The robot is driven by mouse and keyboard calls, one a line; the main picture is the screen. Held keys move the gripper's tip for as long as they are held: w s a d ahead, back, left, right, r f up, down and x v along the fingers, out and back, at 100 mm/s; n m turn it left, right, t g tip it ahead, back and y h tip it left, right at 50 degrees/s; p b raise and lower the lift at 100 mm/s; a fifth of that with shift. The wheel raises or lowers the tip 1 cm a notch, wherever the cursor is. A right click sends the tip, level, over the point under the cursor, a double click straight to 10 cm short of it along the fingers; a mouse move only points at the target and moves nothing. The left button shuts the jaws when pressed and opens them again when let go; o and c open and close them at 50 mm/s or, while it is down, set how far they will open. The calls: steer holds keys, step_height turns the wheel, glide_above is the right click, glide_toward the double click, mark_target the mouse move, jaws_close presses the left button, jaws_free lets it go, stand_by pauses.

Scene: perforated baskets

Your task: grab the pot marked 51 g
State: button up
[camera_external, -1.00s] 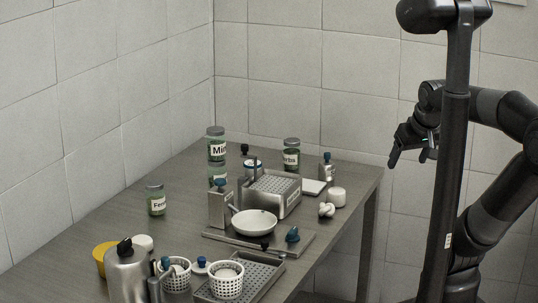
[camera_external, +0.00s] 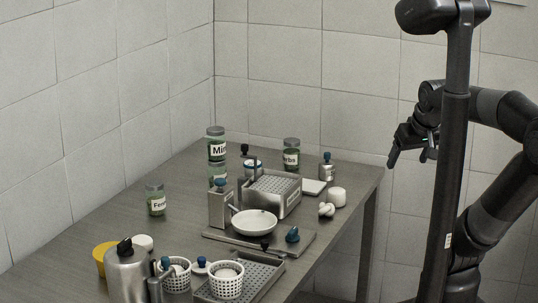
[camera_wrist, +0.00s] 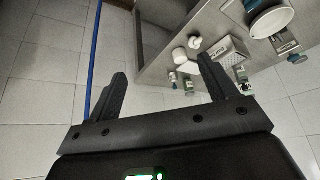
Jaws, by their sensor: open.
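No mark reading 51 g is legible in either view, so I cannot tell which vessel is that pot. Lidded glass jars with green contents stand on the table: one labelled "Min..." (camera_external: 216,152), one "...erbs" (camera_external: 291,159) and one "Fen..." (camera_external: 156,204). A small white pot (camera_external: 337,197) stands near the table's right edge. A small steel vessel with a blue knob (camera_external: 327,173) stands behind it. My gripper (camera_external: 409,160) is open and empty, off the table's right side. Its spread fingers (camera_wrist: 160,66) show in the wrist view, with the table items beyond.
The grey table (camera_external: 150,232) carries a perforated steel box (camera_external: 272,192), a white bowl (camera_external: 254,223), white perforated baskets (camera_external: 226,286) and a steel flask (camera_external: 127,275). The table's left middle is mostly clear. Tiled walls close off the back and left.

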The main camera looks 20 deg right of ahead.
steer(key=w+a+r, duration=0.2)
steer(key=w+r, duration=0.3)
steer(key=w, duration=0.8)
steer(key=m+y, duration=0.1)
steer(key=m, duration=0.1)
glide_above(252, 163)
steer(key=s, duration=0.4)
step_height(252, 163, down, 17)
steer(key=shift+g, duration=0.4)
steer(key=x, duration=0.5)
steer(key=shift+w+d+f, duration=0.1)
steer(key=shift+w+d, duration=0.05)
steer(key=shift+d, duration=0.25)
steer(key=shift+d+x, duration=0.1)
steer(key=shift+x, duration=1.25)
steer(key=shift+d+x, duration=0.15)
steer(key=shift+x, duration=1.2)
steer(key=shift+c, duration=0.6)
steer(key=c, duration=1)
